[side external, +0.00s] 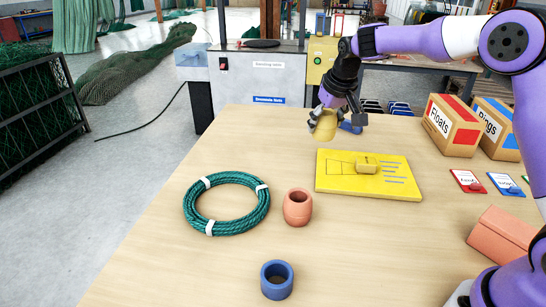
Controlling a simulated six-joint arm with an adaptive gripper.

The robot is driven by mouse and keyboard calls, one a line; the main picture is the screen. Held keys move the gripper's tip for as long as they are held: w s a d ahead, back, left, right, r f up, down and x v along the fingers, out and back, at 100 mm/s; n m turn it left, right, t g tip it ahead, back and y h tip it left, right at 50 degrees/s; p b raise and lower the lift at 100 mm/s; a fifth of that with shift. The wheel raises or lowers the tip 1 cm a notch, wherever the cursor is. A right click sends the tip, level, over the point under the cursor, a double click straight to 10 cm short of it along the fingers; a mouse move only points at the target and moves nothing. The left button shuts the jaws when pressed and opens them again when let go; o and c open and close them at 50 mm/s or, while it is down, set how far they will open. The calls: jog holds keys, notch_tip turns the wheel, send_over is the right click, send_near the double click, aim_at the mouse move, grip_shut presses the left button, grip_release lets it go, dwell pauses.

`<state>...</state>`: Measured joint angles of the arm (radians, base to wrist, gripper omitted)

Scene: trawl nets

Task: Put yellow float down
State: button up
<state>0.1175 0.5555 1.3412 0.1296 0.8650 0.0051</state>
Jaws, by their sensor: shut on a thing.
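My gripper (331,107) is shut on a yellow float (323,124) and holds it tilted, above the far part of the table. The gripper's fingers partly cover the float's top. A yellow board (335,183) with printed lines lies on the table nearer the camera and to the right of the held float. A small yellow block-like piece (367,163) sits on this board. A blue piece (350,127) shows just behind and right of the held float, partly hidden.
A green rope coil (227,227), a terracotta float (298,207) and a blue ring (276,280) stand on the wooden table (160,260). The table's left front is clear.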

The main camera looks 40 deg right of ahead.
jog(key=s+a+n+y, duration=0.2)
jog(key=a+n, duration=0.3)
jog(key=a, duration=0.8)
jog(key=s+a+n+y, duration=0.2)
jog(key=a+n, duration=0.2)
jog(key=a, duration=1)
jog(key=s+a+n+g+y, duration=0.25)
jog(key=s+a+n, duration=0.75)
jog(key=s+a, duration=0.8)
jog(key=shift+h, duration=0.25)
jog(key=w+f, duration=0.2)
jog(key=w, duration=0.2)
jog(key=w+f, duration=0.2)
jog(key=w, duration=0.2)
jog(key=w+d+f, duration=0.1)
jog(key=w+f, duration=0.1)
jog(key=w, duration=0.2)
jog(key=shift+d+f, duration=0.1)
jog(key=shift+f, duration=2.2)
jog(key=shift+f, duration=0.15)
jog(key=o, duration=1.1)
jog(key=shift+o, duration=0.2)
